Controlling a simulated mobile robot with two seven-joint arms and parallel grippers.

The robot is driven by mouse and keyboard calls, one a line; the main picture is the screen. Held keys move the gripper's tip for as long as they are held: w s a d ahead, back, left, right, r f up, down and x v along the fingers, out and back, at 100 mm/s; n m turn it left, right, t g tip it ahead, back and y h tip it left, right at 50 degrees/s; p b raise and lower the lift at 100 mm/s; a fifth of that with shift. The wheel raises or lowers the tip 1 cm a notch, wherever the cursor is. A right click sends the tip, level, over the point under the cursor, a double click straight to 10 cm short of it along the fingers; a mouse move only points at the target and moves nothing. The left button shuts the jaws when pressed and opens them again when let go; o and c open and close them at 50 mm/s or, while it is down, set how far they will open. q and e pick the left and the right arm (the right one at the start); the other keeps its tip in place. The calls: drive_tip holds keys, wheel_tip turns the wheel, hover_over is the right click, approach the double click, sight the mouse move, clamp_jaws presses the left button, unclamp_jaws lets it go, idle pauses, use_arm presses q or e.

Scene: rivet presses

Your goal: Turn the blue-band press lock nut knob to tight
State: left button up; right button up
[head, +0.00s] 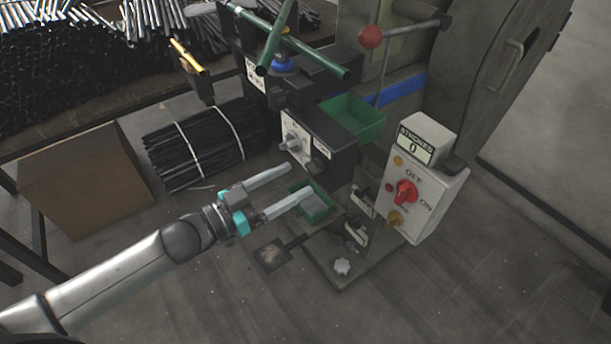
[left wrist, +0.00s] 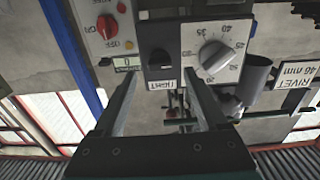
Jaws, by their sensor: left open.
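The blue-band press (head: 440,70) stands at the right, with a blue band (head: 400,90) across its body. Its black control box (head: 335,130) carries a white dial (head: 293,140) and a small black knob (head: 321,148). In the left wrist view the black knob (left wrist: 159,58) sits beside an upside-down TIGHT label (left wrist: 161,84); its exact setting is hard to tell. The white numbered dial (left wrist: 215,55) is to its right. My left gripper (head: 299,182) is open and empty, below and in front of the box. In the wrist view its fingers lie either side of the knob's line, apart from it.
A switch box with a red knob (head: 405,191) and a strokes counter (head: 425,140) stands right of the box. Green bins (head: 353,118) and (head: 318,212) are close by. Bundled black rods (head: 205,145) and a cardboard box (head: 85,180) lie left. Open floor is at lower right.

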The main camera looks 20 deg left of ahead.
sight(309, 172)
use_arm(q)
drive_tip(key=shift+b+x, duration=0.45)
drive_tip(key=shift+x, duration=1.65)
use_arm(e)
drive_tip(key=shift+w+a+r, duration=0.1)
drive_tip(key=shift+w+r, duration=0.25)
drive_tip(key=shift+r, duration=0.25)
drive_tip(key=shift+w+r, duration=0.35)
drive_tip(key=shift+r, duration=0.2)
use_arm(q)
clamp_jaws()
